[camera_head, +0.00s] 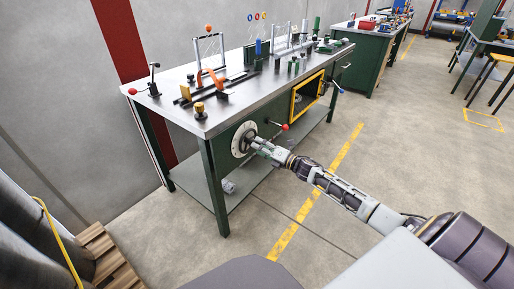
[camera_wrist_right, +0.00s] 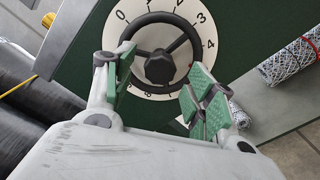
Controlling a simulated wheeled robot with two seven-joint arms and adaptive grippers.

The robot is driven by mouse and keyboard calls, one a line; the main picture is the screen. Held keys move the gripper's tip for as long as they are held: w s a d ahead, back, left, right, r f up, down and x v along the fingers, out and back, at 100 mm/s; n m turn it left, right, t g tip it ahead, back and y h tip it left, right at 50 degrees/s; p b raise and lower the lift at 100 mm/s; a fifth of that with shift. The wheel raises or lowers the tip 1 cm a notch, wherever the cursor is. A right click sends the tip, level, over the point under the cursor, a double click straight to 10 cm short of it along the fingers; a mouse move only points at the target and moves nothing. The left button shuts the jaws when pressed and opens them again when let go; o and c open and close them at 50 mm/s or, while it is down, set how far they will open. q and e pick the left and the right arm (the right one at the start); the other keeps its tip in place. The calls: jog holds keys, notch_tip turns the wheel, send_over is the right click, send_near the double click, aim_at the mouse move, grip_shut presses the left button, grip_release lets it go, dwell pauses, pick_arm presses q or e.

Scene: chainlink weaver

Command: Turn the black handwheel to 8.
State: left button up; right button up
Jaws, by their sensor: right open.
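The black handwheel (camera_wrist_right: 158,68) has a round hub, spokes and a rim, and sits in front of a white numbered dial (camera_wrist_right: 128,22) in the right wrist view. I read 0 at upper left and 3 and 4 at right; lower numbers are partly covered. A small red mark shows at the right of the wheel. In the head view the dial (camera_head: 237,145) is on the bench's green front panel. My right gripper (camera_wrist_right: 160,82) is open, its green-padded fingers on either side of the lower wheel; contact is unclear. It also shows in the head view (camera_head: 258,143). My left gripper is out of view.
The steel-topped bench (camera_head: 180,108) carries several fixtures and levers. A red-knobbed lever (camera_head: 284,127) and a yellow-framed opening (camera_head: 293,107) are right of the dial. A mesh roll (camera_wrist_right: 290,60) lies at right. Open floor lies in front.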

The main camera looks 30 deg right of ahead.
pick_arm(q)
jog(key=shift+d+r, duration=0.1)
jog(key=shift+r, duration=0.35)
pick_arm(e)
jog(key=shift+x, duration=1)
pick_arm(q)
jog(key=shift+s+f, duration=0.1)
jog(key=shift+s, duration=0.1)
pick_arm(e)
jog(key=c, duration=0.8)
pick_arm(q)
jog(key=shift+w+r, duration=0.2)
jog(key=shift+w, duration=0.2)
pick_arm(e)
jog(key=shift+c, duration=0.2)
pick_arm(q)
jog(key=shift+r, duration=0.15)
